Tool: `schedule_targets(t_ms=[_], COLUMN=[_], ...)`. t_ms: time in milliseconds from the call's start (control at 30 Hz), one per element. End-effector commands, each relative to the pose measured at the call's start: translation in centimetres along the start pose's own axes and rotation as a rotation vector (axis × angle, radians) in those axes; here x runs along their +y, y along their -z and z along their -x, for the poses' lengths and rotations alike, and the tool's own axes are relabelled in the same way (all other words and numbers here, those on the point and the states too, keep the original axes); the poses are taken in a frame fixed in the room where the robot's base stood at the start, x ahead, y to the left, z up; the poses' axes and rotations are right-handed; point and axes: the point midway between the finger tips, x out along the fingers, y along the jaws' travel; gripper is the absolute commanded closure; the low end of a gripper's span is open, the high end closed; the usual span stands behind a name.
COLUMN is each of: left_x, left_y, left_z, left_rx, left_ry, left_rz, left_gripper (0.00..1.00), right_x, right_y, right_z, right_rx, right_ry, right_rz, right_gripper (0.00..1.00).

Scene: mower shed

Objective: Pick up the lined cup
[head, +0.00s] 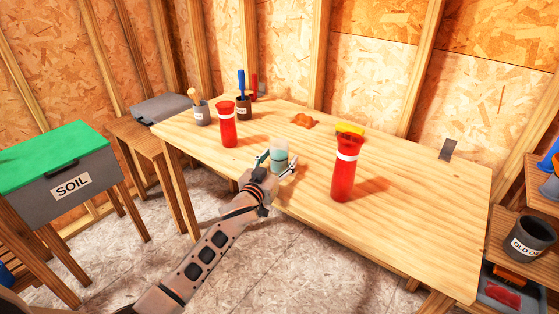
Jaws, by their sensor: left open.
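A pale teal and white cup (279,157), banded around its side and likely the lined cup, stands upright near the front edge of the wooden table (410,205). My left gripper (276,161) reaches in from the front left and is open. Its two fingers show on either side of the cup, one to the left and one to the right. I cannot tell whether either finger touches it. The gripper hides part of the cup's lower front. My right gripper is not in view.
Two red bottles with white bands stand on the table, one left (227,127) and one right (343,177) of the cup. Two holders (202,113) (243,108) with handles stand at the back left.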

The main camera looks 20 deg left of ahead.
Motion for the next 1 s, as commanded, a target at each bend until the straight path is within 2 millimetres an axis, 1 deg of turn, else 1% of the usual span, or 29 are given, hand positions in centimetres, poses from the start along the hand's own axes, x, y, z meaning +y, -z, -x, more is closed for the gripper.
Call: schedule_targets(t_ms=[133, 233, 267, 300, 367, 400, 433, 767, 1000], left_x=[0.0, 0.0, 0.0, 0.0, 0.0, 0.0, 0.0, 0.0, 0.0], left_y=[0.0, 0.1, 0.1, 0.1, 0.0, 0.0, 0.0, 0.1, 0.9], left_z=[-0.2, -0.2, -0.2, -0.2, -0.2, -0.2, -0.2, -0.2, -0.2], left_rx=[0.000, 0.000, 0.000, 0.000, 0.000, 0.000, 0.000, 0.001, 0.003], left_ry=[0.000, 0.000, 0.000, 0.000, 0.000, 0.000, 0.000, 0.000, 0.001], left_rz=[0.000, 0.000, 0.000, 0.000, 0.000, 0.000, 0.000, 0.000, -0.001], left_gripper=[0.41, 0.41, 0.46, 0.57, 0.72, 0.83, 0.87, 0.87, 0.87], right_x=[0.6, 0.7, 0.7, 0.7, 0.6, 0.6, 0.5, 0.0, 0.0], right_y=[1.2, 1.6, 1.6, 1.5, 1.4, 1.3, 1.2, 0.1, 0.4], right_z=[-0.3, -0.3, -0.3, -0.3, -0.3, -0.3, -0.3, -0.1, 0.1], right_rx=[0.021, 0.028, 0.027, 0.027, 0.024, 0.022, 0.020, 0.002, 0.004], right_ry=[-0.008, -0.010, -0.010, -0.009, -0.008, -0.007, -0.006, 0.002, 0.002], right_rz=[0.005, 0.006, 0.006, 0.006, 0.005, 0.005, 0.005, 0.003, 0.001], right_gripper=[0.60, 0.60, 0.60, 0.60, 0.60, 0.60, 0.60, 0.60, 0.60])
